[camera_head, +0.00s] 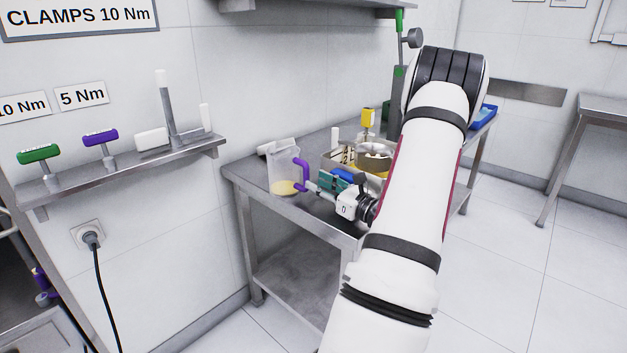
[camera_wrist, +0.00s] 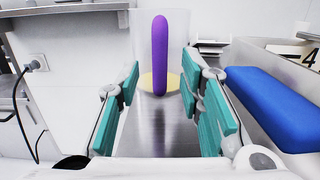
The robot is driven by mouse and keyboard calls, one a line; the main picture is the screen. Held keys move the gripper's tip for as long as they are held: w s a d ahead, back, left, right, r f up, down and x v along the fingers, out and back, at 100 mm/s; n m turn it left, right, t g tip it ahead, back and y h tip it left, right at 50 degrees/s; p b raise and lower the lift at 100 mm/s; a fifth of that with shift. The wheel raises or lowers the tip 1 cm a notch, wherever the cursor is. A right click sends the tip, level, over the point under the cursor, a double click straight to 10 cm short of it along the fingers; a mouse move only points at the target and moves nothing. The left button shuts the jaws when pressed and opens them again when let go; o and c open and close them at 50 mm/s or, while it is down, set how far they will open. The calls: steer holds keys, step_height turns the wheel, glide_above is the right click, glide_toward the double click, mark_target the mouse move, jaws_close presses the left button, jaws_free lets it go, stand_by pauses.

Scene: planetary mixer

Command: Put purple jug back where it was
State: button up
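The purple jug is a clear jug (camera_head: 283,176) with a purple handle and some yellowish content at its bottom. It stands upright at the left end of the steel table (camera_head: 262,186). In the wrist view the purple handle (camera_wrist: 160,55) stands upright straight ahead, facing me, with the clear body behind it. My gripper (camera_wrist: 163,112) is open and empty, its teal finger pads on either side of the view. The handle is beyond the fingertips, apart from them. In the head view my gripper (camera_head: 316,187) is low over the table, to the right of the jug.
A blue object (camera_wrist: 270,105) lies close to the right finger in the wrist view. A tray with a metal bowl (camera_head: 374,155) and a yellow-topped item stands right of the jug. A wall shelf (camera_head: 120,168) with green and purple clamp handles is at left.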

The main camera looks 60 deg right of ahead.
steer(key=p+v, duration=0.1)
steer(key=v, duration=0.8)
steer(key=w+a+r+n+g+y, duration=0.25)
steer(key=w+a+n+y, duration=0.2)
steer(key=a, duration=0.35)
steer(key=w+a+r+n+g+y, duration=0.1)
steer(key=w+a+r+n+y, duration=0.35)
steer(key=a, duration=0.45)
steer(key=w+a+r+n+g+y, duration=0.25)
steer(key=w+a+n+y, duration=0.2)
steer(key=a, duration=0.35)
steer(key=s+a+r+n+g, duration=0.1)
steer(key=s+a+n+g, duration=0.3)
steer(key=a, duration=0.3)
steer(key=s+a+r+n+g, duration=0.1)
steer(key=s+a+n+g, duration=0.15)
steer(key=a+n, duration=0.4)
steer(key=s+a+n+g, duration=0.3)
steer(key=a+n+g, duration=0.15)
steer(key=a, duration=0.35)
steer(key=s+n+h, duration=0.9)
steer(key=s+n, duration=0.1)
steer(key=s, duration=0.2)
steer(key=shift+d+g, duration=0.3)
steer(key=shift+d, duration=0.1)
